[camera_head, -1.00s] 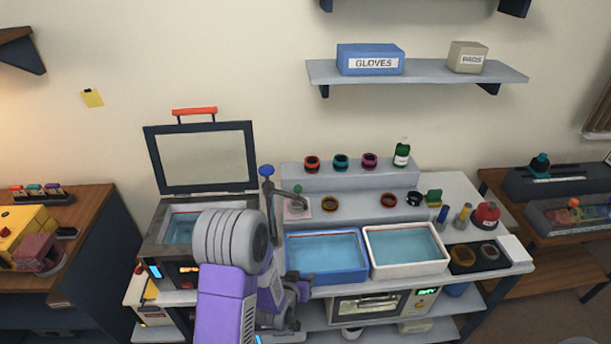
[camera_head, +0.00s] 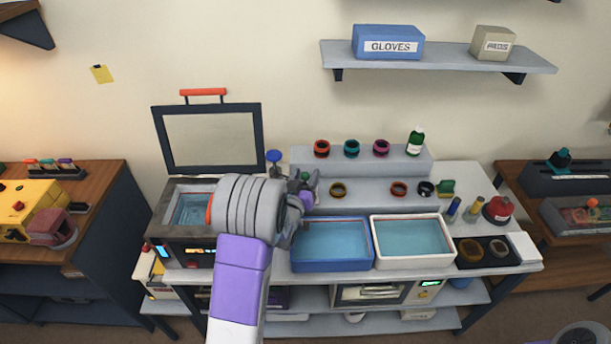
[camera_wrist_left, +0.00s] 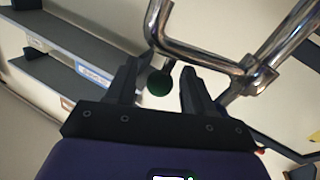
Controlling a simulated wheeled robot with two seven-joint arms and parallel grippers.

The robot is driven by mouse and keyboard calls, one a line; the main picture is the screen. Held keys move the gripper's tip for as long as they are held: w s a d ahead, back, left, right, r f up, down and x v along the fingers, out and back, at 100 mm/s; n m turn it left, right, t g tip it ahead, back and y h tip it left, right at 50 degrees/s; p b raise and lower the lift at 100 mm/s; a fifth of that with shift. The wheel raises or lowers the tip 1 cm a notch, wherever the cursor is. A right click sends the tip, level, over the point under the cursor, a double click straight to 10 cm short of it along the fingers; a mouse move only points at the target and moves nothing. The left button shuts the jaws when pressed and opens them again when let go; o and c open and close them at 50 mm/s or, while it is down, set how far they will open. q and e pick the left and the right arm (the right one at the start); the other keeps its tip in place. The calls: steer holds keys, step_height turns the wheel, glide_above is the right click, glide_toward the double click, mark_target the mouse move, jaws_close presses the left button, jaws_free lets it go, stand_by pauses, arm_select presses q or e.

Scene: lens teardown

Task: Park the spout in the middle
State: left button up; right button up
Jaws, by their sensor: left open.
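The chrome spout (camera_wrist_left: 185,52) of the tap runs across the top of the left wrist view, with a bent end. A dark green ball (camera_wrist_left: 160,83) sits below that bend, between the fingertips of my open left gripper (camera_wrist_left: 155,80); I cannot tell whether they touch it. In the head view the left gripper (camera_head: 308,186) is at the tap, above the back of the blue basin (camera_head: 330,265). My left arm hides most of the tap; its blue knob (camera_head: 273,156) shows. A white basin (camera_head: 411,264) stands right of the blue one. My right gripper is not seen.
An ultrasonic-style bath (camera_head: 160,228) with a raised lid stands left of the tap. Coloured rings and a green bottle (camera_head: 415,142) line the raised step (camera_head: 350,170) behind. A red flask (camera_head: 497,209) and dark tray stand at the right.

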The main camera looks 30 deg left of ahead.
arm_select(q)
steer(key=shift+w, duration=0.15)
jaws_close()
stand_by(0.4)
